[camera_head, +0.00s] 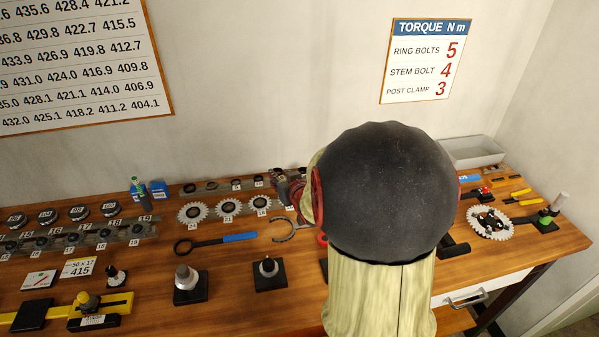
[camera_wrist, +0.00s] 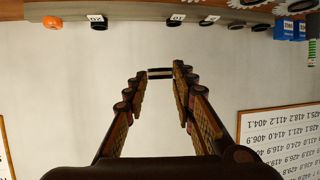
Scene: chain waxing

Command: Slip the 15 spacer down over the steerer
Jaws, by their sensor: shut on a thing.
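My gripper (camera_wrist: 160,74) shows in the wrist view with both fingertips closed on a thin dark ring with pale bands, seen edge-on, which I take as the spacer (camera_wrist: 160,72). No number can be read on it. In the head view my arm hides most of the gripper and the spacer cannot be made out. Two posts stand upright on black blocks on the bench, a silver-topped one (camera_head: 185,276) and a shorter one (camera_head: 268,267). I cannot tell whether either is the steerer, and part of the bench behind my arm is hidden.
The wooden bench (camera_head: 140,262) holds sprockets (camera_head: 229,207), a blue-handled tool (camera_head: 228,239), numbered parts at left and a yellow gauge (camera_head: 105,303). A crankset (camera_head: 490,222) and grey tray (camera_head: 472,152) are at right. The wall stands close behind.

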